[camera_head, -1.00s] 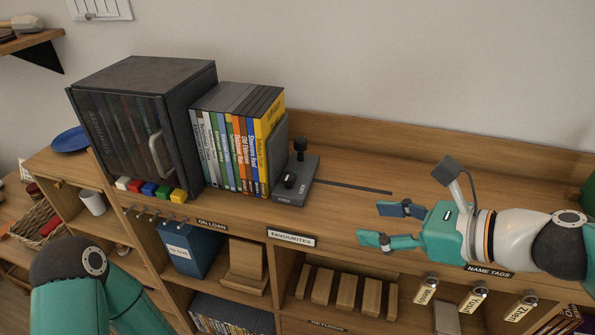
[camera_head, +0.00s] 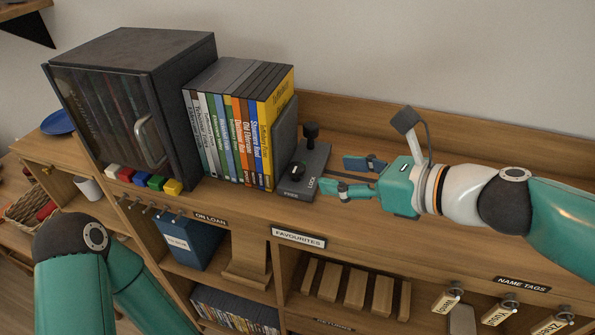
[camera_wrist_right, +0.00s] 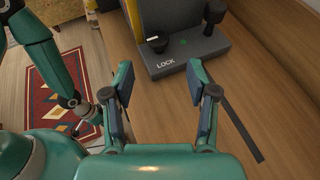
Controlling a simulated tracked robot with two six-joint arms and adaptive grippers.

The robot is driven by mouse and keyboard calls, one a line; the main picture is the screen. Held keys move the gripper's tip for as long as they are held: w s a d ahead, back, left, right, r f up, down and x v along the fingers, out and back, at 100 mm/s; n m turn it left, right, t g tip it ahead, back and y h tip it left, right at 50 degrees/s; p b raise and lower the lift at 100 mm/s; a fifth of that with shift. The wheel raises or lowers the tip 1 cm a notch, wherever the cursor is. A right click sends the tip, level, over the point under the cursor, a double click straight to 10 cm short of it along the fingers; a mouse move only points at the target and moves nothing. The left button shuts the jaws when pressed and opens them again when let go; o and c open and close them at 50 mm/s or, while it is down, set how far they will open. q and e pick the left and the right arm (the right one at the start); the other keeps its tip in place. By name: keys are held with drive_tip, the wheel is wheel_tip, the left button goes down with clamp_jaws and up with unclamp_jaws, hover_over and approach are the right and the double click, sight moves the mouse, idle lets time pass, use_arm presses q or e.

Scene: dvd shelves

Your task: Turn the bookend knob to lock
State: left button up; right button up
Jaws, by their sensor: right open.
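The grey bookend (camera_head: 287,128) stands upright against the right end of the row of DVDs. Its base (camera_head: 308,165) carries a small black knob (camera_head: 297,169) near the front and a taller black post (camera_head: 311,131) behind. In the right wrist view the knob (camera_wrist_right: 157,42) sits on the base above the word LOCK, with a small green mark to its right. My right gripper (camera_head: 345,177) is open and empty, just right of the base, its fingers pointing at it. My left arm shows at the lower left, but its gripper is out of view.
The DVD row (camera_head: 238,125) stands between the bookend and a dark glass-front cabinet (camera_head: 125,105). Coloured blocks (camera_head: 143,179) lie along the front edge. A dark slot runs along the shelf under my right gripper. Keys with tags hang below at the right.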

sight(301, 168)
drive_tip(key=b+x, duration=0.1)
drive_tip(key=x, duration=0.7)
drive_tip(key=shift+w+a+b, duration=0.2)
drive_tip(key=shift+b, duration=0.2)
